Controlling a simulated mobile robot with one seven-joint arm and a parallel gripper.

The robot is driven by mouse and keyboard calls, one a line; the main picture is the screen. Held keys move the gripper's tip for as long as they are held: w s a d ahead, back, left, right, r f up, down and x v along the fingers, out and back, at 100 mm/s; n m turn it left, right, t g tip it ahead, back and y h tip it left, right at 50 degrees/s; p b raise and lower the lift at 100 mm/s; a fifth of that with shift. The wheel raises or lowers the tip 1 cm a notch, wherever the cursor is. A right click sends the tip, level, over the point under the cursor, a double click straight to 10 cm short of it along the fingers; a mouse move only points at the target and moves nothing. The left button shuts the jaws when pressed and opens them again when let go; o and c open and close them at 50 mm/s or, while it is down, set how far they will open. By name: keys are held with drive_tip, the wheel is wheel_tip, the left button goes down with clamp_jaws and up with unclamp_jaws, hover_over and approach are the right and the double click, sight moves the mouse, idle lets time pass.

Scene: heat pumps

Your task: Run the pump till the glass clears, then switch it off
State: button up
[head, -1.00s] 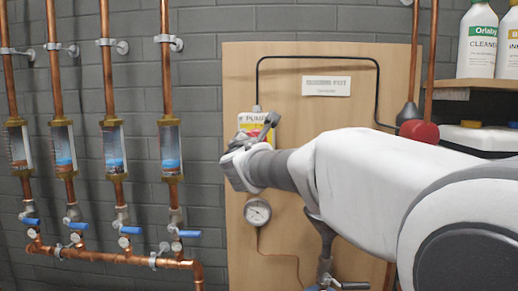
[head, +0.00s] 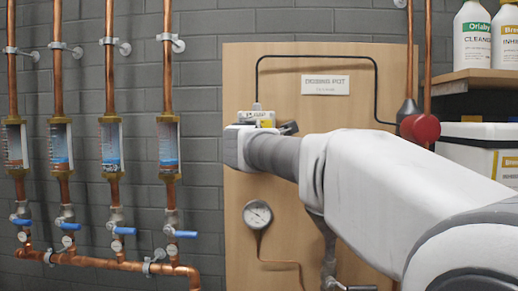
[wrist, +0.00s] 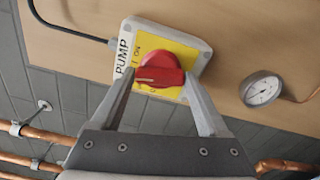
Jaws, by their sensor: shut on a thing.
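The pump switch is a grey box with a yellow plate and a red rotary knob (wrist: 160,70), labelled PUMP and ON in the wrist view. My gripper (wrist: 158,82) is shut on the red knob, one finger on each side. In the head view the pump box (head: 257,119) shows above my wrist (head: 240,148), which hides the knob. Several sight glasses sit in copper pipes at the left, among them the rightmost glass (head: 168,148) and its neighbour (head: 111,147). They show blue and pale bands with darker bits low down; how clear they are is hard to tell.
A pressure gauge (head: 257,214) hangs on the wooden board (head: 300,225) below the switch. Blue-handled valves (head: 180,233) sit under the glasses. A red round part (head: 420,128) is on a pipe at the right, by a shelf (head: 475,80) with bottles.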

drive_tip(key=shift+f+m+b, duration=0.2)
drive_tip(key=shift+m+b, duration=0.4)
drive_tip(key=shift+m, duration=0.5)
drive_tip(key=o, duration=1.6)
drive_tip(key=shift+r+p, duration=0.2)
drive_tip(key=shift+p, duration=0.1)
drive_tip(key=shift+c, duration=0.2)
drive_tip(key=shift+s, duration=0.1)
drive_tip(key=s+b, duration=0.2)
drive_tip(key=s, duration=0.5)
drive_tip(key=shift+s+a+b, duration=0.15)
drive_tip(key=shift+s+b, duration=0.25)
